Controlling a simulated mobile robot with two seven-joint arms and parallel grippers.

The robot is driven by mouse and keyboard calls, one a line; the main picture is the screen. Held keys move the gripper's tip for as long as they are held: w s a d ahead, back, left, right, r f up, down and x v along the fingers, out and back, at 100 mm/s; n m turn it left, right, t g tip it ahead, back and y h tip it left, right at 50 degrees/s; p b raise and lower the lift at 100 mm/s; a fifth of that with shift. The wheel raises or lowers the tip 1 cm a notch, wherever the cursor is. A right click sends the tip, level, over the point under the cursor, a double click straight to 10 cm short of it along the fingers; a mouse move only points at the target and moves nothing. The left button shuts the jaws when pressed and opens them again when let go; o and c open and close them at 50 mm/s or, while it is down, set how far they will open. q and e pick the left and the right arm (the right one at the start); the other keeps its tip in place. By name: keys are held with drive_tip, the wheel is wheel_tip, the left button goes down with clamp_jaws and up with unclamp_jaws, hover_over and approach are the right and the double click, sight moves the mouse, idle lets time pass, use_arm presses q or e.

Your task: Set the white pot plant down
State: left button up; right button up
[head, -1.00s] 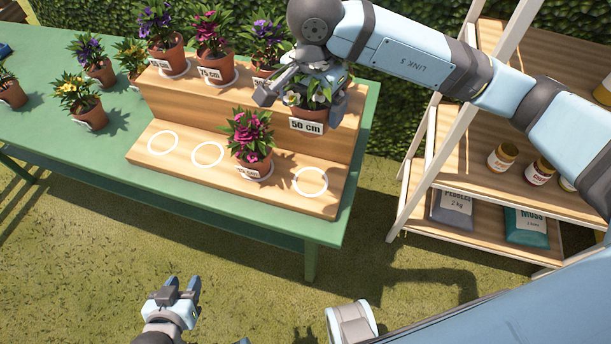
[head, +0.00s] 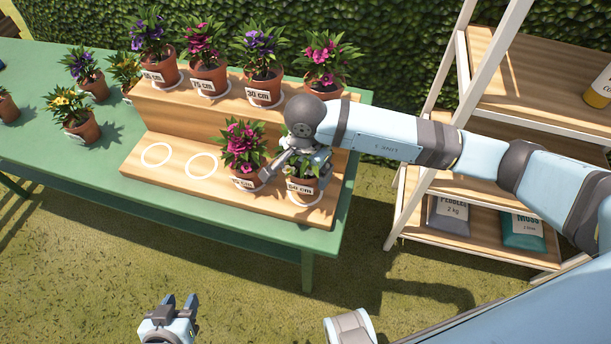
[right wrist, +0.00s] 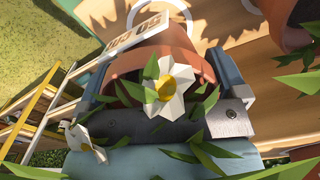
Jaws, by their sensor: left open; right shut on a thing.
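The white pot plant is a terracotta pot (head: 304,196) with a "50 cm" label, over the right-hand white ring on the wooden stand's lower step (head: 225,165). My right gripper (head: 298,172) is shut around the pot from above and hides most of its leaves. In the right wrist view the white flower (right wrist: 172,87) with a yellow centre shows between the fingers, with the pot (right wrist: 150,58) behind it and a ring arc beyond. The pot looks nearly upright; I cannot tell if its base touches the step. My left gripper (head: 179,304) is open and empty, low over the grass.
A pink potted plant (head: 243,145) stands close on the left of the held pot. Two empty rings (head: 156,154) lie further left. Several potted plants line the upper step (head: 228,102). More stand on the green table (head: 45,140). A shelf rack (head: 480,170) is at right.

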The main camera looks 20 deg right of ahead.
wheel_tip(320, 180, down, 3)
drive_tip(key=shift+r, duration=0.15)
drive_tip(key=shift+f, duration=0.25)
drive_tip(key=o, duration=0.9)
drive_tip(key=shift+r, duration=0.15)
wheel_tip(320, 180, up, 11)
drive_tip(key=shift+f, duration=0.2)
drive_tip(key=shift+r, duration=0.65)
